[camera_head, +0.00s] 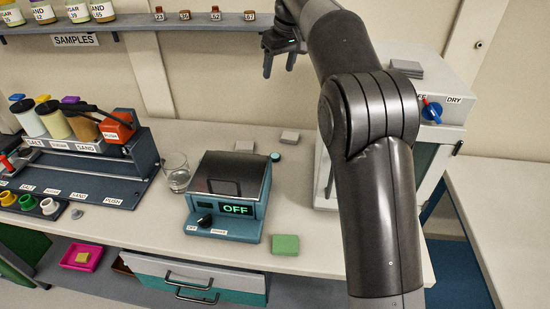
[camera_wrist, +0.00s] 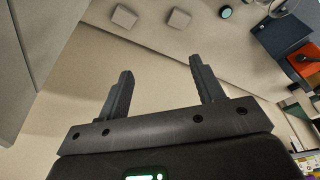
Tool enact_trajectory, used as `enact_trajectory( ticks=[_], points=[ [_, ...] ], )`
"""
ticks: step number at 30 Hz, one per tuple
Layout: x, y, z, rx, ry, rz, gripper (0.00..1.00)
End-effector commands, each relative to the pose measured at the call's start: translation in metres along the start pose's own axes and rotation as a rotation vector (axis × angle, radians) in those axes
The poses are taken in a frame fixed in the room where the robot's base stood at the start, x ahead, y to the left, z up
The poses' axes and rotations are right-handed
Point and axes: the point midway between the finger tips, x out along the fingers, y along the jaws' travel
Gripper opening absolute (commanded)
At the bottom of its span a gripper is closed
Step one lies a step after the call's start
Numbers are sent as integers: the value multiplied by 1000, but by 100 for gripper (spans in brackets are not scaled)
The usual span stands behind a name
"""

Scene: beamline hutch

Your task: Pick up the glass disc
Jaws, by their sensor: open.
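A small round teal disc (camera_head: 275,157) lies flat on the bench, just right of the back of the teal device; it looks like the glass disc, though it is too small to be sure. It also shows near the top edge of the wrist view (camera_wrist: 225,12). My gripper (camera_head: 280,69) is high above the back of the bench, in front of the wall near the shelf's right end. Its two fingers are apart and empty, pointing down. In the wrist view my gripper (camera_wrist: 160,78) has only wall and bench beyond it, and the disc lies beyond the fingertips.
Two grey blocks (camera_head: 290,136) (camera_head: 245,146) lie near the disc. A glass beaker (camera_head: 177,172) stands left of the teal device (camera_head: 228,192), which reads OFF. A green block (camera_head: 285,244) lies in front. A white cabinet (camera_head: 449,95) stands right; a shelf (camera_head: 150,22) with jars is above.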

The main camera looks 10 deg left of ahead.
Motion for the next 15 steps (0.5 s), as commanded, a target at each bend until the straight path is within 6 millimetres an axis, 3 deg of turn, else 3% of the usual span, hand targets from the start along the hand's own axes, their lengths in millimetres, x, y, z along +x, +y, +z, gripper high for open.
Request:
enact_trajectory(
  ticks=[5, 9, 12, 15],
  points=[
    [87, -2, 26, 1, -10, -5, 61],
    [170, -2, 50, 2, -13, -5, 61],
    [219, -2, 63, 1, -9, -3, 61],
    [249, -1, 70, 0, -5, -2, 61]
  ],
)
